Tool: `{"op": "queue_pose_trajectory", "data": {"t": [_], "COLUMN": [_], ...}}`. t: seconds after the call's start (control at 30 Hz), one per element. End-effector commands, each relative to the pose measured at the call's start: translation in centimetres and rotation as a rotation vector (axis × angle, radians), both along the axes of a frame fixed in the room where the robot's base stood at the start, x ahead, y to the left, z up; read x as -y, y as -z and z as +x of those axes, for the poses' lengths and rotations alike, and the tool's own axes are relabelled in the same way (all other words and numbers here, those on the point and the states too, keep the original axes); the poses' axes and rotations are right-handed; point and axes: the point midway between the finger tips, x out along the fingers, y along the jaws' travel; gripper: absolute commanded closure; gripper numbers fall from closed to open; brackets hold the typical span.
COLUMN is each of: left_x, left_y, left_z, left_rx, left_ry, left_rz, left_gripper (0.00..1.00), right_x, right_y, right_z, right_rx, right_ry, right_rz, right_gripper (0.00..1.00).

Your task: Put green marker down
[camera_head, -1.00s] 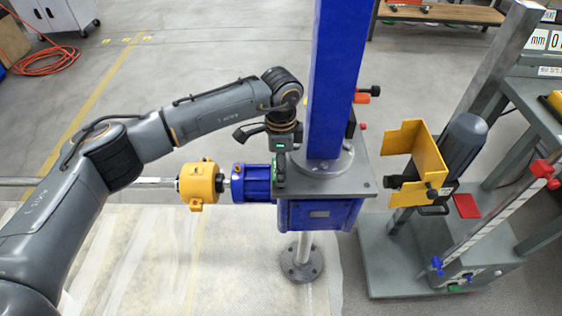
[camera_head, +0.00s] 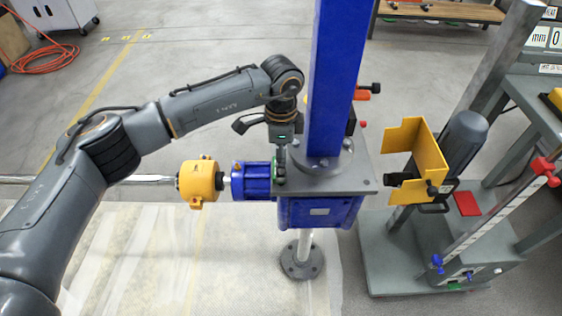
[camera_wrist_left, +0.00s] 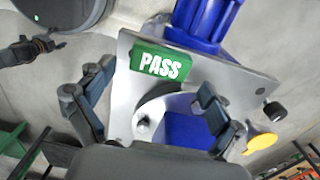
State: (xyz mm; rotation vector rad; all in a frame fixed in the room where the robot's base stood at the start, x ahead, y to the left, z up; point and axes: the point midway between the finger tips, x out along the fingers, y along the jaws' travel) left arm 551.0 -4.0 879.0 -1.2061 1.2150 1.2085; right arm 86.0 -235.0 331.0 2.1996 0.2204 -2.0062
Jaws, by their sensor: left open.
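A green marker block reading "PASS" (camera_wrist_left: 160,64) shows in the left wrist view, at the edge of the grey metal plate (camera_wrist_left: 122,80) and close to the blue motor. It appears to rest on the plate. My left gripper (camera_wrist_left: 155,82) is open, its two fingers spread on either side with nothing between them. The marker seems clear of both fingers. In the head view my left gripper (camera_head: 280,150) is above the left edge of the jack's top plate (camera_head: 345,182), beside the blue column (camera_head: 335,80). The marker is mostly hidden there. My right gripper is out of view.
A blue motor (camera_head: 252,181) and yellow coupling (camera_head: 199,182) extend left from the jack. A yellow guard (camera_head: 430,158) and grey motor stand right of it. The column is close to my left gripper. Open floor lies behind.

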Motion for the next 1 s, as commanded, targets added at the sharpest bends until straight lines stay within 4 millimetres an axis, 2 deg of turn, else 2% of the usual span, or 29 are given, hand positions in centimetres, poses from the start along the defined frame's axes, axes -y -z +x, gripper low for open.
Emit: {"op": "queue_pose_trajectory", "data": {"t": [0.3,0.5,0.67,1.0], "left_x": [0.0,0.0,0.0,0.0], "left_y": [-6.8,-9.6,-10.3,-10.3], "left_z": [0.1,0.1,0.0,0.0], "left_rx": [0.004,0.002,-0.001,-0.001], "left_ry": [0.001,0.0,0.0,0.001], "left_rz": [-0.001,0.0,0.0,0.0], "left_gripper": [0.07,0.07,0.07,0.07], "right_x": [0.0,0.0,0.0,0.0], "right_y": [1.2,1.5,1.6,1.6], "right_z": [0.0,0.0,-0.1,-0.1], "right_rx": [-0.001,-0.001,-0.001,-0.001], "right_ry": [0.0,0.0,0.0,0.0], "right_rz": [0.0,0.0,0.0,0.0], "right_gripper": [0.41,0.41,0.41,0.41]}}
